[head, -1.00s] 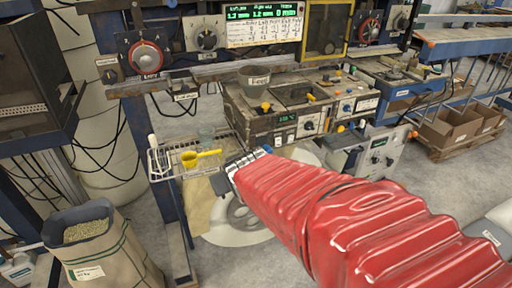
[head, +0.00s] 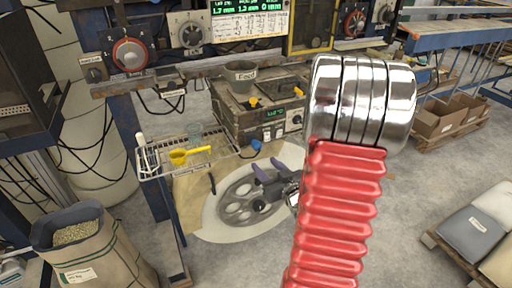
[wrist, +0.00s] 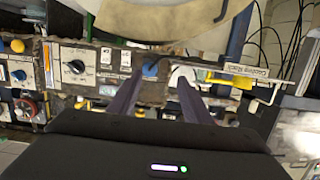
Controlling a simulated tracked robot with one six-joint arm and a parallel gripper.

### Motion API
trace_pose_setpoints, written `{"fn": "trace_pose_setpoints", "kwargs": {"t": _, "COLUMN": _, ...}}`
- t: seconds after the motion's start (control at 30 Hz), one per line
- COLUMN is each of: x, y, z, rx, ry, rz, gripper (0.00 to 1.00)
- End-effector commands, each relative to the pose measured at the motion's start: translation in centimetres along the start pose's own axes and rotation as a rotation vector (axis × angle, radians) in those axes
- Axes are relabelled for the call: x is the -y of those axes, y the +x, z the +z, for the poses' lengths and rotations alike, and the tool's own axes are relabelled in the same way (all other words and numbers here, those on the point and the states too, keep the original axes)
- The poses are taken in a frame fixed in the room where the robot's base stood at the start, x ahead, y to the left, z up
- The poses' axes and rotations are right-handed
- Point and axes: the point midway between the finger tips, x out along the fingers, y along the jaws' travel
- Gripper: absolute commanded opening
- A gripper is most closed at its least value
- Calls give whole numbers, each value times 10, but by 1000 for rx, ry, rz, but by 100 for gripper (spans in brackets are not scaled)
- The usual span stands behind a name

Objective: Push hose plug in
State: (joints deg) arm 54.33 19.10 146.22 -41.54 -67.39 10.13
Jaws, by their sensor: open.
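A blue knob-like piece that looks like the hose plug (head: 256,144) sits at the lower left of the control box in the head view. In the wrist view the blue piece (wrist: 150,71) is on the panel face, between and beyond my fingers. How deep it sits cannot be told. My gripper (head: 263,168) is open and empty, with its two purple-grey fingers pointing at the panel. In the wrist view my gripper (wrist: 160,80) has a clear gap between its fingers, and they appear apart from the plug.
The control box (head: 245,108) carries dials and a funnel. A wire rack (head: 185,140) with a yellow scoop (head: 190,155) is left of it. A pellet sack (head: 95,250) stands at front left.

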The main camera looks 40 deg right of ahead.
Motion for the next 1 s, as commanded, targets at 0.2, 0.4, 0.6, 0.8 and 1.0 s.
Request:
{"fn": "trace_pose_setpoints", "kwargs": {"t": 0.2, "x": -20, "y": -24, "z": 14, "rx": -136, "ry": 112, "rz": -19, "gripper": 45}}
{"fn": "trace_pose_setpoints", "kwargs": {"t": 0.4, "x": -25, "y": -34, "z": 14, "rx": -195, "ry": 151, "rz": -28, "gripper": 45}}
{"fn": "trace_pose_setpoints", "kwargs": {"t": 0.6, "x": -25, "y": -35, "z": 14, "rx": -198, "ry": 151, "rz": -29, "gripper": 45}}
{"fn": "trace_pose_setpoints", "kwargs": {"t": 0.8, "x": -24, "y": -32, "z": 13, "rx": -197, "ry": 150, "rz": -29, "gripper": 45}}
{"fn": "trace_pose_setpoints", "kwargs": {"t": 1.0, "x": -24, "y": -19, "z": 11, "rx": -197, "ry": 150, "rz": -31, "gripper": 45}}
